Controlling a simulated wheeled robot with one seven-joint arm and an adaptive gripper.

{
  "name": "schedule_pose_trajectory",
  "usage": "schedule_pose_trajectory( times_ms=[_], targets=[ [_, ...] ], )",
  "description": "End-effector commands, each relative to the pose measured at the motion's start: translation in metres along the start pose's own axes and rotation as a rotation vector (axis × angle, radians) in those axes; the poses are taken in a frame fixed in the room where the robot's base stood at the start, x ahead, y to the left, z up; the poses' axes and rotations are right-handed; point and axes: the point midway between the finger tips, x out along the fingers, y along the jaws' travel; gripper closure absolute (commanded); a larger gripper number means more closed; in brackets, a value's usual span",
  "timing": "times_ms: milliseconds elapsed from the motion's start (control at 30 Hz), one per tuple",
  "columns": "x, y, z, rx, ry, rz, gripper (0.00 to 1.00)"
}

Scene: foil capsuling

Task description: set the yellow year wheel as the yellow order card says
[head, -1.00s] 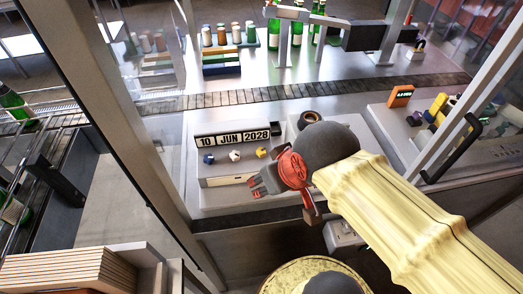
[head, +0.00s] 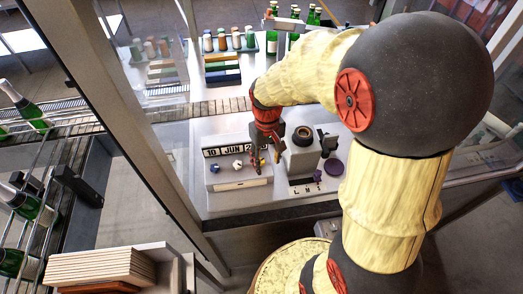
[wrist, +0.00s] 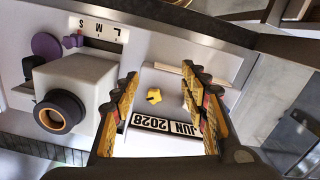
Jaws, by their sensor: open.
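The date unit (head: 225,183) stands on the bench with a date strip reading 10 JUN and a year the gripper partly covers. In the wrist view the year window (wrist: 150,122) reads 2028, upside down. The yellow year wheel (wrist: 154,96) is a small lobed knob beside that window. My gripper (wrist: 160,75) is open, with the wheel between its two fingers and not visibly touched. In the head view my gripper (head: 266,160) is over the right end of the unit. The white wheel (head: 238,164) and blue wheel (head: 214,168) are to its left. I cannot make out a yellow order card.
A grey block with a dark ring (head: 302,136) stands close right of my gripper, with a purple disc (head: 333,168) and an L M S scale beside it. A conveyor (head: 200,110) runs behind. A post and glass panel stand at left.

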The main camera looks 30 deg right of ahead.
Motion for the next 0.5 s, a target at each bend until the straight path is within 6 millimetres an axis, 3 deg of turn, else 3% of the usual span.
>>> schedule_pose_trajectory(
  times_ms=[200, 300, 500],
  targets=[
    [0.028, 0.014, -0.045, -0.096, -0.026, -0.006, 0.56],
    [0.021, 0.018, -0.076, -0.176, 0.039, 0.009, 0.56],
    [0.029, 0.018, -0.077, -0.232, 0.047, 0.012, 0.56]
  ],
)
